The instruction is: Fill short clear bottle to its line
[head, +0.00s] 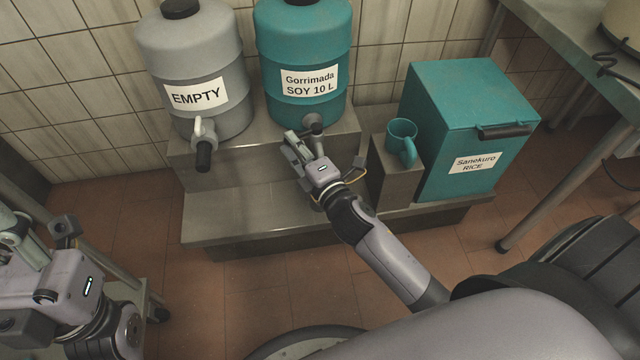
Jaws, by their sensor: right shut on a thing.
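My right gripper (300,142) is at the front of the teal tank (303,42) labelled "Gorrimada SOY 10 L", with its fingertips at the tank's tap (313,121). It is shut on what looks like this tap, though the fingers hide most of the contact. My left gripper (40,232) is at the lower left, partly cut off by the frame edge, away from the tanks. I cannot tell whether it is open or holds anything. I cannot make out a short clear bottle or its line in this view.
A grey tank (192,55) labelled "EMPTY", with its own tap (203,145), stands left on the stepped metal stand (225,213). A teal mug (402,135) sits on a small metal block (394,181) beside a teal rice bin (462,125). A metal table (580,38) is at right.

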